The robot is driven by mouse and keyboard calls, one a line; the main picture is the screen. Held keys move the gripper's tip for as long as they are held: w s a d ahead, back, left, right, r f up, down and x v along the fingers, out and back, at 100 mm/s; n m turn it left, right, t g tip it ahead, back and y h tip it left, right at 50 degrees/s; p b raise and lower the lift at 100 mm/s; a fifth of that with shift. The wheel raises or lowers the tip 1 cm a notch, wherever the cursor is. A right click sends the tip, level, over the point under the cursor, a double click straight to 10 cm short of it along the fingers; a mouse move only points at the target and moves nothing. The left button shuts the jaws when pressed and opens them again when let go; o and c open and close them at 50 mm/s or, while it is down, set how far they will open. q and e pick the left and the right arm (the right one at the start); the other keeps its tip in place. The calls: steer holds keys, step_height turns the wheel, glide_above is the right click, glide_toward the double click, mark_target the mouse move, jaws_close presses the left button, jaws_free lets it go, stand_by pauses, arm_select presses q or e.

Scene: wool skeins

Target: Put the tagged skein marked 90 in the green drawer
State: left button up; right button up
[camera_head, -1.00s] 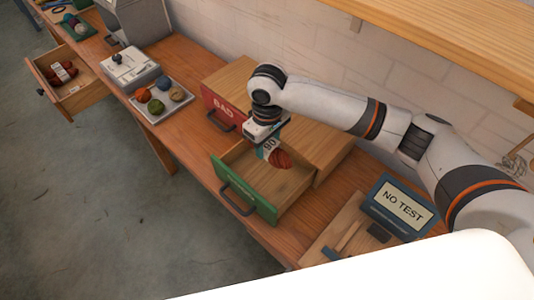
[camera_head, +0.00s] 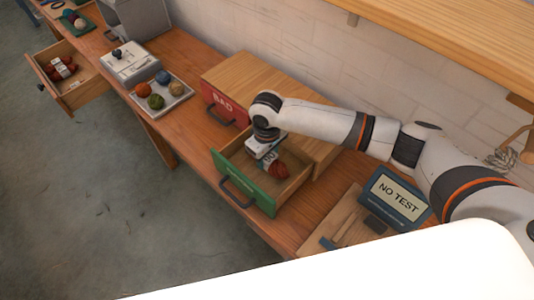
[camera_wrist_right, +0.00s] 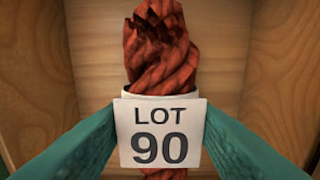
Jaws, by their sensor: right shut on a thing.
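The rust-red skein tagged LOT 90 (camera_wrist_right: 160,60) fills the middle of the right wrist view, its white tag (camera_wrist_right: 160,132) facing the camera. It also shows in the head view (camera_head: 279,170), inside the open green drawer (camera_head: 243,184). My right gripper (camera_wrist_right: 160,140) is shut on the skein at its tag band, with one teal finger on each side. In the head view my right gripper (camera_head: 266,150) is over the drawer's inside, pointing down. Wooden drawer boards lie behind the skein; I cannot tell whether it touches the floor. My left gripper is not in view.
The closed red BAD drawer (camera_head: 224,105) is left of the green one in the wooden cabinet (camera_head: 240,74). A tray of wool balls (camera_head: 178,98), a scale-like device (camera_head: 131,63) and another open drawer (camera_head: 80,91) stand further left. A NO TEST sign (camera_head: 397,199) is at right.

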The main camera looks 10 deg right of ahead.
steer(key=shift+f, duration=0.35)
steer(key=o, duration=1)
step_height(320, 180, up, 13)
steer(key=shift+r+b, duration=0.15)
steer(key=shift+b, duration=0.6)
